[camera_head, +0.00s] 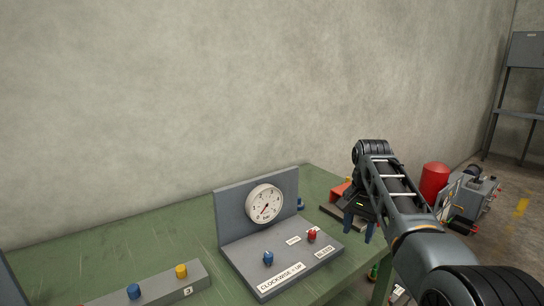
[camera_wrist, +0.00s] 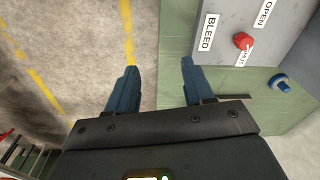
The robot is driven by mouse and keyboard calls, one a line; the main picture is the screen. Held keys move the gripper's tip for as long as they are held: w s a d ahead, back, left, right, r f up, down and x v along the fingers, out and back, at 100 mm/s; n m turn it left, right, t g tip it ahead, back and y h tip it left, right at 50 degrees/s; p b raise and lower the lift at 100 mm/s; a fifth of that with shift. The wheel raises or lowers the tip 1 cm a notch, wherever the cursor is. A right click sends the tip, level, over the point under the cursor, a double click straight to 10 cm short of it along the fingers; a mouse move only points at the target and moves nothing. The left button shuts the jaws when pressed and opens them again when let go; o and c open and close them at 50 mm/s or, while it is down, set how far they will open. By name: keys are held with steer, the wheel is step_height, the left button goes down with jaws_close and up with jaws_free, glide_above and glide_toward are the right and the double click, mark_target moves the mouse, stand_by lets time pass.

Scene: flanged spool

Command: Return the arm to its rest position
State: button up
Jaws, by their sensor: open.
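My gripper (camera_wrist: 157,80) is open and empty in the wrist view, its two blue fingers apart. It points down past the edge of the green table (camera_wrist: 174,62), with bare floor between and left of the fingers. In the head view my arm reaches in from the lower right, and my gripper (camera_head: 360,228) hangs by the table's right end, right of the gauge panel (camera_head: 232,217). The fingers touch nothing that I can make out.
The panel carries a round gauge (camera_head: 264,203), a blue knob (camera_head: 268,258) and a red knob (camera_head: 312,234) marked BLEED. A strip with blue and yellow knobs (camera_head: 150,288) lies front left. A red cylinder (camera_head: 434,181) and grey machine (camera_head: 481,191) stand beyond.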

steer(key=s+d+f+n+t, duration=0.15)
steer(key=s+f, duration=0.25)
steer(key=f, duration=0.6)
steer(key=s+f+t, duration=0.2)
steer(key=s+f, duration=0.3)
steer(key=f, duration=0.4)
steer(key=s+f+n+t, duration=0.1)
steer(key=s+f, duration=0.4)
steer(key=s, duration=0.3)
steer(key=s+f+n+t, duration=0.15)
steer(key=s+f, duration=0.25)
steer(key=s, duration=0.4)
steer(key=s+a+r+n+t, duration=0.15)
steer(key=s+r, duration=0.25)
steer(key=s, duration=0.8)
steer(key=s+d+r+n+t, duration=0.1)
steer(key=s+r+t, duration=0.25)
steer(key=s, duration=0.85)
steer(key=s+a+r+n+t, duration=0.1)
steer(key=s+r+t, duration=0.1)
steer(key=s+r, duration=0.65)
steer(key=s+a+r+n+t, duration=0.1)
steer(key=s+r, duration=0.3)
steer(key=r, duration=0.9)
step_height(320, 180, down, 10)
steer(key=b, duration=1)
steer(key=shift+d, duration=0.15)
